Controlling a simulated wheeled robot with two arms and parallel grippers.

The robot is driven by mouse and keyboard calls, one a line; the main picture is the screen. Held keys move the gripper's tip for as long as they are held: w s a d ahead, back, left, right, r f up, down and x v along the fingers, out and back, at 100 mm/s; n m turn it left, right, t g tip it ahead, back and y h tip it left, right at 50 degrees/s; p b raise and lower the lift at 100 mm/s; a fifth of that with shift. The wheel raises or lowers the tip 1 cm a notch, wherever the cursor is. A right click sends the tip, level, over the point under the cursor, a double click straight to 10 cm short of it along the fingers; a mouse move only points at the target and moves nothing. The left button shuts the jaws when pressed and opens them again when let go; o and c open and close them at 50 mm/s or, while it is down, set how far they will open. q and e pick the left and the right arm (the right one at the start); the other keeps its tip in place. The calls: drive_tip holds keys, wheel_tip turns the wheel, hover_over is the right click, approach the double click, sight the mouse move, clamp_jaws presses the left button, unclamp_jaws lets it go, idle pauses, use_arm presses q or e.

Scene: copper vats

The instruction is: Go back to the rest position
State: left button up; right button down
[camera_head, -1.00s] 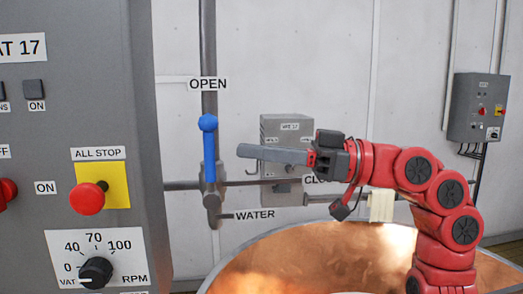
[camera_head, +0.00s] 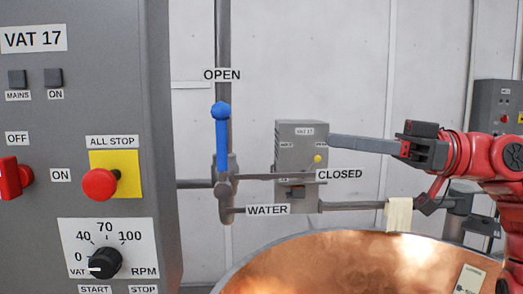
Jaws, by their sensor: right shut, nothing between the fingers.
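My right gripper (camera_head: 335,142) is shut and empty, with its long grey fingers together and pointing left. My red right arm (camera_head: 490,155) comes in from the right edge. The fingertips are in front of the grey VAT 17 box on the wall and well to the right of the blue valve handle (camera_head: 221,140). The blue handle stands upright, below the OPEN label (camera_head: 222,75). The CLOSED label (camera_head: 339,174) is to its right, beneath the gripper. My left gripper is not in view.
A grey control panel (camera_head: 85,195) fills the left, with a red ALL STOP button (camera_head: 99,185) and an RPM knob (camera_head: 104,263). The copper vat (camera_head: 350,265) lies below the arm. A cream cloth (camera_head: 398,214) hangs at its rim. Another grey box (camera_head: 495,105) is at the far right.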

drive_tip(key=shift+d, duration=0.25)
